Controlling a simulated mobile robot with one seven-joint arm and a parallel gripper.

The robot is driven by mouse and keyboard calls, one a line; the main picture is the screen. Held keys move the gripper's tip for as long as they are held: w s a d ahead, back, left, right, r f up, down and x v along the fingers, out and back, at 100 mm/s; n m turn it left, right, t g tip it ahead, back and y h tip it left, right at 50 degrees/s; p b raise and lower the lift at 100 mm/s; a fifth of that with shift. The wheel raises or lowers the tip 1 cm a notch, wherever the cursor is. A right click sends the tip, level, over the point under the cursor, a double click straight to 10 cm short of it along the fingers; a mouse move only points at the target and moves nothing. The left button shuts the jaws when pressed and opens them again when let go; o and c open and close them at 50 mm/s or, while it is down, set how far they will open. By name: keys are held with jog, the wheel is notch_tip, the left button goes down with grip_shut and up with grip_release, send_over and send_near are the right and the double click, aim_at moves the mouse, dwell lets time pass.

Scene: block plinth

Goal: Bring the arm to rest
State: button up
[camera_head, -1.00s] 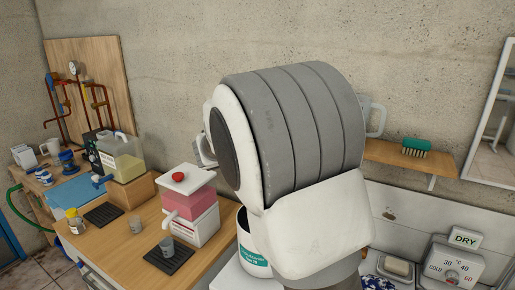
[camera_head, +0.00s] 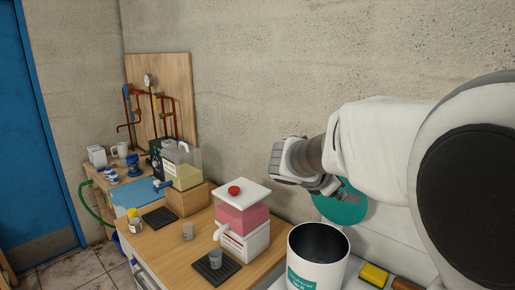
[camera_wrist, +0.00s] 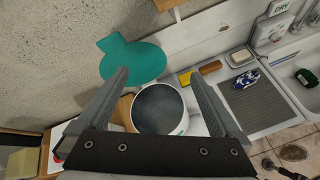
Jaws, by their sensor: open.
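My arm reaches in from the right of the head view, bent, with its white links in front of the concrete wall. My gripper (camera_wrist: 160,76) is open and empty in the wrist view, its two dark fingers spread wide apart. In the head view the wrist end is high above the counter, near the wall and above a white bin, and the fingertips are hard to make out. The white bin (camera_head: 317,268) with a dark inside lies below the gripper; its opening also shows between the fingers in the wrist view (camera_wrist: 159,109).
A teal round board (camera_head: 340,203) is by the wall, close behind the gripper. A pink dispenser (camera_head: 243,218) with a red knob stands left of the bin. The wrist view shows a sink (camera_wrist: 299,84) at right. Air above the left counter is free.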

jog(key=s+f+m+g+y, duration=0.2)
jog(key=s+m+y, duration=0.2)
jog(key=s+m, duration=0.8)
jog(key=s+a+f+m+y, duration=0.1)
jog(key=s+a+m+y, duration=0.1)
jog(key=s+a+m, duration=0.2)
jog(key=s+a+f+m+y, duration=0.2)
jog(key=s+a+m+y, duration=0.1)
jog(key=s, duration=0.8)
jog(key=shift+a+f+m, duration=0.15)
jog(key=shift+a+m, duration=0.55)
jog(key=shift+m, duration=0.1)
